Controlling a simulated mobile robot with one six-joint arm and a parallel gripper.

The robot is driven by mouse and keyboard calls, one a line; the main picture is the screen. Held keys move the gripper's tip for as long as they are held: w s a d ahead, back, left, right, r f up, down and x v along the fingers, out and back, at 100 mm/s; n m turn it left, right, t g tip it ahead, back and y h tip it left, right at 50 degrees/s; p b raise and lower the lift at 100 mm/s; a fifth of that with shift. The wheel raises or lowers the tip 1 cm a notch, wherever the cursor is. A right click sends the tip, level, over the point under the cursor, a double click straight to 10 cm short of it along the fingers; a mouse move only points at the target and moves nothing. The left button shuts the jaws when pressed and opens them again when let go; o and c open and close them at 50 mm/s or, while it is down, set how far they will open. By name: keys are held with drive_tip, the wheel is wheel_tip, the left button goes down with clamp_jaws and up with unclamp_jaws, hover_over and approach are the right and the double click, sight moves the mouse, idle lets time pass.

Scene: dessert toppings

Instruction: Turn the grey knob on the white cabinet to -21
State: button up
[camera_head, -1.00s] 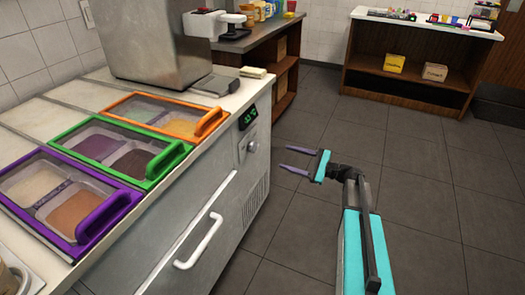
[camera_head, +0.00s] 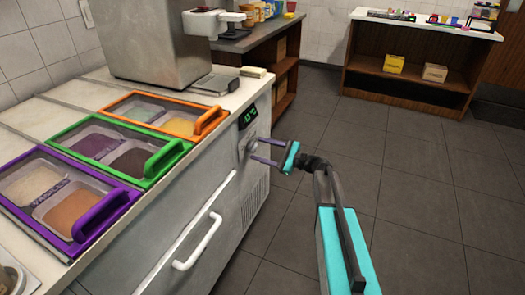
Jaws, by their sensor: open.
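The white cabinet (camera_head: 212,197) stands at the left with its front facing right. The grey knob (camera_head: 247,147) is on its front, near the top far corner, partly hidden by my gripper. A small display with green digits (camera_head: 248,117) sits above the knob; its digits are too small to read surely. My gripper (camera_head: 256,149) is open and points left at the knob. One finger is above the other in the picture, with their tips at the knob. I cannot tell whether they touch it.
Purple, green and orange framed lids (camera_head: 164,164) cover topping bins on the cabinet top. A white handle (camera_head: 199,243) juts from the cabinet front below. A steel machine (camera_head: 155,45) stands on top at the back. The tiled floor (camera_head: 330,190) at right is clear.

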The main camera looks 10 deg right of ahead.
drive_tip(key=shift+w+a, duration=0.1)
drive_tip(key=shift+a, duration=0.05)
drive_tip(key=c, duration=0.9)
drive_tip(key=shift+d, duration=0.45)
drive_tip(key=shift+c, duration=0.7)
drive_tip(key=shift+a, duration=0.4)
